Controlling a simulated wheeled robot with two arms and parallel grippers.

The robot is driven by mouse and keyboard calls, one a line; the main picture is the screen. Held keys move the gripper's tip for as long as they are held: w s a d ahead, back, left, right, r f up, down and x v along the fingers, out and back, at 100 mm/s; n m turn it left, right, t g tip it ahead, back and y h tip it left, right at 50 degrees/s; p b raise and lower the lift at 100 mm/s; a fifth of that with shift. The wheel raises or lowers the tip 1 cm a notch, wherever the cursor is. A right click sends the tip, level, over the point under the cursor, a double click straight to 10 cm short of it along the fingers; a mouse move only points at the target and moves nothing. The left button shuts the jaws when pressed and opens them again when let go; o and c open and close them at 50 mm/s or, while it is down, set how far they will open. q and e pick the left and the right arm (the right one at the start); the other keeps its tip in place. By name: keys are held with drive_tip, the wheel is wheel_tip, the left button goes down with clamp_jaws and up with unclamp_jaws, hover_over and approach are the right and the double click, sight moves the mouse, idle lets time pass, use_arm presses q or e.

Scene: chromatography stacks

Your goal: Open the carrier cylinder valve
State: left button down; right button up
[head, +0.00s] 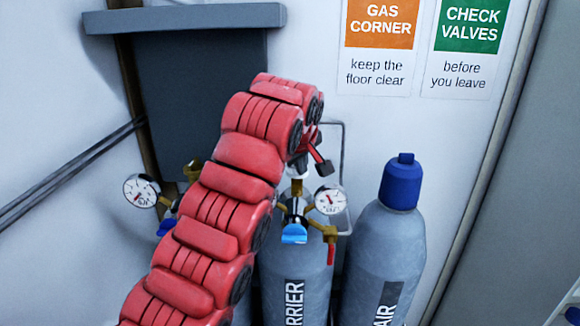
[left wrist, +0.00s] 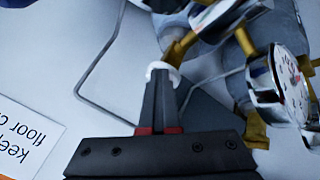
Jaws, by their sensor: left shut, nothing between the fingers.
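The grey carrier cylinder (head: 293,290) stands behind my left arm, its label partly cut off to "RRIER". Its brass valve (head: 297,188) has a regulator with a round gauge (head: 329,201), a blue knob (head: 294,234) and a red lever (head: 331,254). My left gripper (head: 322,167) is just above the valve, tilted down. In the left wrist view, its dark fingers (left wrist: 161,85) are together and empty. Their tips are at a white ring (left wrist: 162,70) on the brass stem (left wrist: 180,47); I cannot tell whether they touch. The gauge also shows there (left wrist: 290,85).
The air cylinder (head: 385,255) with a blue cap (head: 401,183) stands close on the right. Another gauge (head: 141,190) shows left of my arm. A thin grey frame (head: 343,150) is behind the cylinders, near the wall with signs (head: 380,45).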

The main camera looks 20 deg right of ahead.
use_arm(q)
drive_tip(key=shift+d, duration=0.4)
drive_tip(key=shift+d+p, duration=0.15)
drive_tip(key=shift+p, duration=0.2)
drive_tip(key=shift+w+d+f, duration=0.1)
drive_tip(key=shift+d, duration=0.3)
drive_tip(key=shift+a, duration=0.1)
